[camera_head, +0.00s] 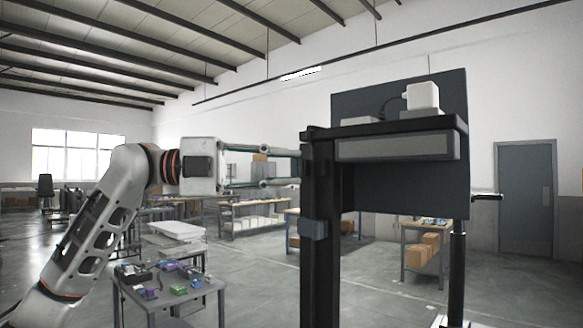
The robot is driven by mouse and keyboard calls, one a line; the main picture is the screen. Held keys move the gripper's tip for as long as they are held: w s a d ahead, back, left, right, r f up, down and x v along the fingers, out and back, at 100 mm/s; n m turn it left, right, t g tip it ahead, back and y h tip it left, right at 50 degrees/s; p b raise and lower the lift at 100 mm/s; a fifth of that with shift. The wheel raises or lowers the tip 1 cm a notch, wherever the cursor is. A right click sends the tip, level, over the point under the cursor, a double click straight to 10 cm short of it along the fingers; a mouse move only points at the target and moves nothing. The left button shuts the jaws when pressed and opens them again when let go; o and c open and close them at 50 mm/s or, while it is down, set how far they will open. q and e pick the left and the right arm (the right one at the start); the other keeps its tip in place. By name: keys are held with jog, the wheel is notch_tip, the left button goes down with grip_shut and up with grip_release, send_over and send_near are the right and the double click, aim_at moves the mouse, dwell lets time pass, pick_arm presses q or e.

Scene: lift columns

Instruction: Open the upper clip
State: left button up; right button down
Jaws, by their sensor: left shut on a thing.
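A black lift column (322,265) stands right of centre and carries a dark shelf with a grey-fronted box (395,147) under it. My left gripper (297,168) comes in level from the left. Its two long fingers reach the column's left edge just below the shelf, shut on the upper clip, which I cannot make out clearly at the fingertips. A lower grey-blue clip (311,229) sits on the column further down, apart from the gripper. My right gripper is not in view.
A dark panel (400,190) rises behind the shelf, with a small white device (422,96) on top. A second, thinner black column (457,262) stands to the right. A small table (205,300) with coloured parts stands below my left arm.

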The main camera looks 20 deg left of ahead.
pick_arm(q)
jog(key=m+g, duration=0.2)
jog(key=g, duration=0.1)
jog(key=a+m+g+h, duration=0.1)
jog(key=m+g, duration=0.1)
jog(key=g, duration=0.1)
jog(key=w+a+m+g, duration=0.1)
jog(key=g, duration=0.1)
jog(key=shift+a+m+g, duration=0.25)
jog(key=shift+m+g, duration=0.15)
jog(key=shift+w+a, duration=0.1)
jog(key=o, duration=1.1)
